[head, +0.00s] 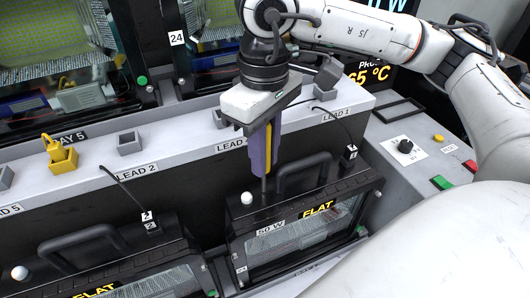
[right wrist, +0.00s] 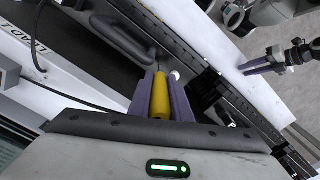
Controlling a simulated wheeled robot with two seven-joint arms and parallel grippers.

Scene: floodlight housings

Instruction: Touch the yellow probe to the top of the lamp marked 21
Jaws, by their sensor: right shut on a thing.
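My right gripper (head: 262,172) is shut on the yellow probe (right wrist: 160,95), which stands between its purple fingers and points down. In the head view a thin tip shows below the fingers, just over or at the back top edge of the black lamp housing (head: 300,230) labelled FLAT and 50 W. I cannot tell whether it touches. A white knob (head: 246,198) sits on that housing, left of the tip. The number 21 is not readable on any lamp. In the right wrist view, purple fingers of my left gripper (right wrist: 250,70) show at right; their opening is unclear.
A second FLAT housing (head: 110,260) with a handle stands to the left. The handle (head: 305,170) of the near housing rises just right of the probe. A grey ledge (head: 190,150) behind carries sockets, leads and a yellow holder (head: 62,158). A control panel (head: 425,150) is at right.

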